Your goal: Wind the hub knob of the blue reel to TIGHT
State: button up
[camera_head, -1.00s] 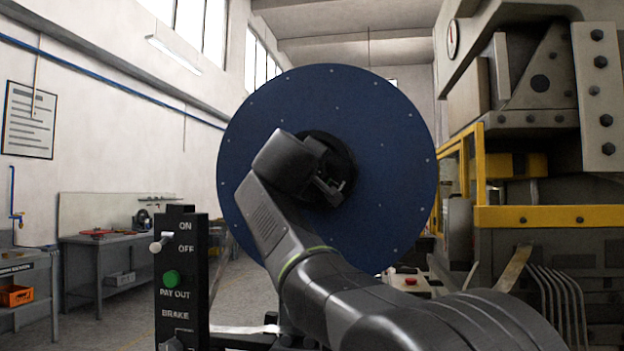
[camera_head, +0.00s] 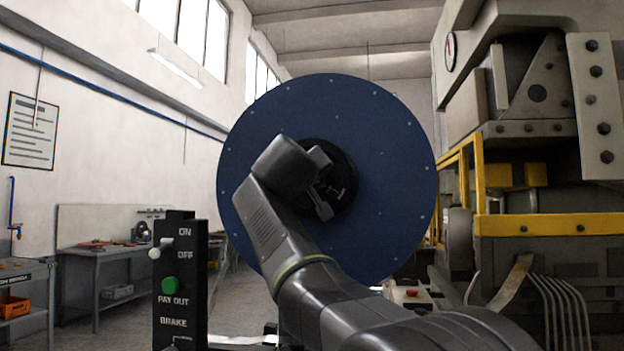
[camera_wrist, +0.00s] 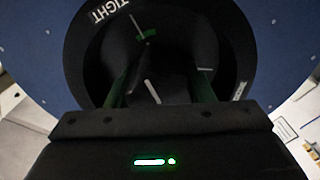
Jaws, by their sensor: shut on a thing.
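The blue reel (camera_head: 388,150) stands upright in the middle of the head view, with a dark hub at its centre. My gripper (camera_head: 328,192) is at the hub and partly hides it. In the wrist view my gripper (camera_wrist: 160,88) is shut on the dark hub knob (camera_wrist: 172,60), one finger on each side. The knob carries a pale line. A green mark and a short white line show above it. The word TIGHT (camera_wrist: 116,10) is on the hub ring at upper left. Another label (camera_wrist: 240,91) at the right is too small to read.
A black control panel (camera_head: 180,275) with a toggle switch and green button stands left of my arm. A large machine (camera_head: 535,130) with a yellow rail (camera_head: 545,225) stands at right. Workbenches line the left wall.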

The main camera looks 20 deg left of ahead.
jog(key=o, duration=1)
jog(key=shift+f, duration=0.15)
jog(key=b+v, duration=0.1)
jog(key=v, duration=1.2)
jog(key=shift+s, duration=0.4)
jog(key=p+x, duration=0.1)
jog(key=x, duration=1.3)
jog(key=shift+d, duration=0.1)
jog(key=shift+s, duration=0.1)
